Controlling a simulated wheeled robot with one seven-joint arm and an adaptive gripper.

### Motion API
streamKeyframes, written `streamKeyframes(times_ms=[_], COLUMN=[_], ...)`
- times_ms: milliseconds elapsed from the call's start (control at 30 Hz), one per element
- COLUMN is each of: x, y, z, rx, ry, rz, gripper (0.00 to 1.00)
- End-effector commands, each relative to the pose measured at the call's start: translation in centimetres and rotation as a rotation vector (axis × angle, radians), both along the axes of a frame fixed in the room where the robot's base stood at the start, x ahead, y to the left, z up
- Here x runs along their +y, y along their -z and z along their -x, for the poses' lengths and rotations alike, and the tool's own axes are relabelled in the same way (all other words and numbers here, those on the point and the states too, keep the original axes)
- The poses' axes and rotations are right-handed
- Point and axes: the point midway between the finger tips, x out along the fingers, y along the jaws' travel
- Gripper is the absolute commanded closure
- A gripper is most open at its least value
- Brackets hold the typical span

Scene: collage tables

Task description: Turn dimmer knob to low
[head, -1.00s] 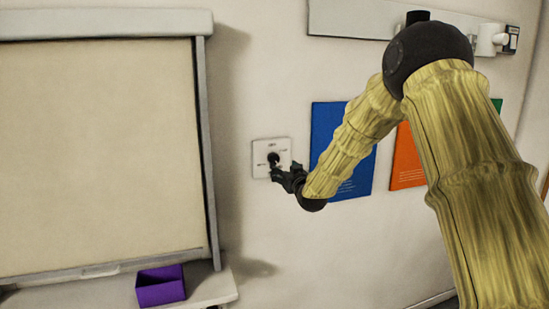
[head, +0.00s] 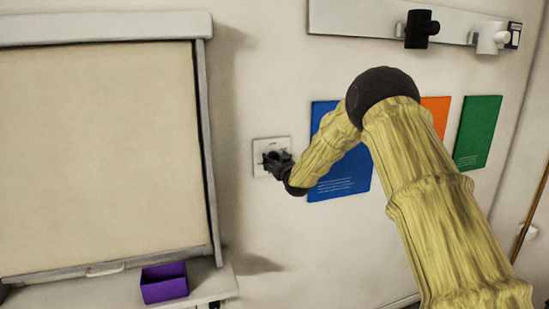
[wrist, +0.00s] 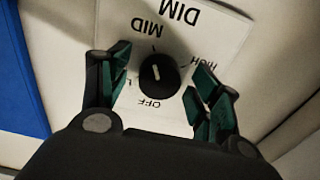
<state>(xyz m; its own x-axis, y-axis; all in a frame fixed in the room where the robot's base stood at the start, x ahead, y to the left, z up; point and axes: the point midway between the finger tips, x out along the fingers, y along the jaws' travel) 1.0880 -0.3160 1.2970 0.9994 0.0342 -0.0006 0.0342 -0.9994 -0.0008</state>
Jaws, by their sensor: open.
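The dimmer plate (head: 259,147) is a white square on the wall, partly hidden by my gripper (head: 272,161) in the head view. In the wrist view, the plate (wrist: 205,28) appears upside down, with DIM, MID, HIGH and OFF readable. The round black knob (wrist: 160,75) has a short white mark that runs roughly along the MID–OFF line. My gripper (wrist: 162,78) is open, with one dark green finger on each side of the knob. Gaps show between the fingers and knob.
A blue poster (head: 340,185) is on the wall right of the plate, beneath my forearm. A large framed board (head: 100,150) stands to the left, with a purple box (head: 164,283) on a ledge below. A rail (head: 375,22) with fixtures is above.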

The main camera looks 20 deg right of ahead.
Motion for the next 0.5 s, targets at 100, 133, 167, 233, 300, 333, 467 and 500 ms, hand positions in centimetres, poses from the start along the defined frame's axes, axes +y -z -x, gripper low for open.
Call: streamKeyframes(times_ms=[100,133,167,233,300,333,467,500], x=[0.02,0.02,0.02,0.03,0.03,0.04,0.04,0.04], y=[-0.07,-0.04,0.00,0.04,0.05,0.05,0.03,0.03], z=[-0.48,-0.54,-0.58,-0.63,-0.64,-0.64,-0.63,-0.63], rx=[0.000,0.000,0.000,0.001,0.001,0.001,0.000,0.000], ry=[0.000,0.000,0.000,0.000,0.000,0.000,0.000,0.000], rz=[0.000,0.000,0.000,0.000,0.000,0.000,0.000,0.000], gripper=[0.37,0.37,0.37,0.37,0.37,0.37,0.42,0.49])
